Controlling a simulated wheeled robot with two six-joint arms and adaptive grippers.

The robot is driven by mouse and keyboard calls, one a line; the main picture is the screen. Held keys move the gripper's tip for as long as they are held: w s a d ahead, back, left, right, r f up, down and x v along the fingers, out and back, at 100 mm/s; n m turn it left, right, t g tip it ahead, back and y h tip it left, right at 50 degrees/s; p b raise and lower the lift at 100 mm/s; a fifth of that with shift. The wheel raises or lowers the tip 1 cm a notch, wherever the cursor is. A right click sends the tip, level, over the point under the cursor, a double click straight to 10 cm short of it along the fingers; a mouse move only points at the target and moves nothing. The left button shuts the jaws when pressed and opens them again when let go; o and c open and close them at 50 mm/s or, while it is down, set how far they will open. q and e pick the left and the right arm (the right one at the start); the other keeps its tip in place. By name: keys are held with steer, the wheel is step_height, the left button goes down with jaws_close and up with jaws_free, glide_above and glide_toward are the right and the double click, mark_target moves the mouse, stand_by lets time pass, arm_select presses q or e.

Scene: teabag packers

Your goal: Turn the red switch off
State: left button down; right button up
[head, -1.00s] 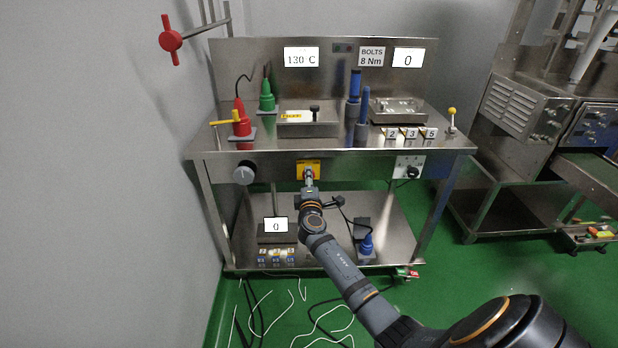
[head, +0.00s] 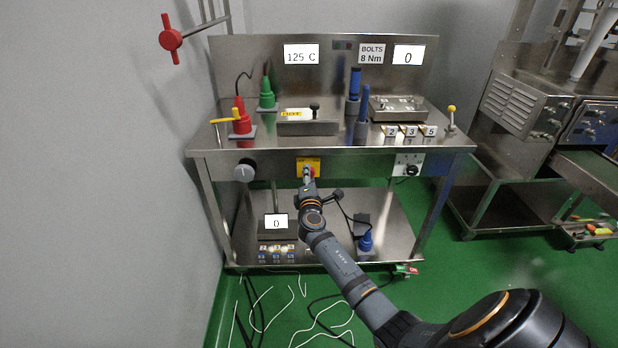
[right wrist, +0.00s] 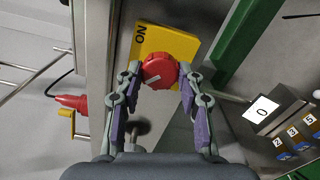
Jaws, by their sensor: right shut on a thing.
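The red switch (right wrist: 158,70) is a round knob with a white pointer line, on a yellow plate (right wrist: 184,42) marked ON. In the right wrist view the pointer line lies aslant, not in line with the ON mark. My right gripper (right wrist: 160,75) has one finger on each side of the knob and is shut on it. In the head view the yellow plate (head: 314,163) is on the front of the steel bench, and my right gripper (head: 309,174) covers most of the switch. My left gripper is not in view.
A grey knob (head: 244,171) is left of the plate, and a black knob on a white panel (head: 408,164) is right of it. The temperature display (head: 301,55) reads 125 C. A lower shelf (head: 390,229) is below my arm. Cables lie on the green floor.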

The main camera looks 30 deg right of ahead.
steer(key=o, duration=1.2)
steer(key=shift+s+a, duration=0.1)
steer(key=v, duration=1.1)
steer(key=shift+s+a+f, duration=0.1)
steer(key=shift+s+a, duration=0.15)
steer(key=shift+s, duration=0.1)
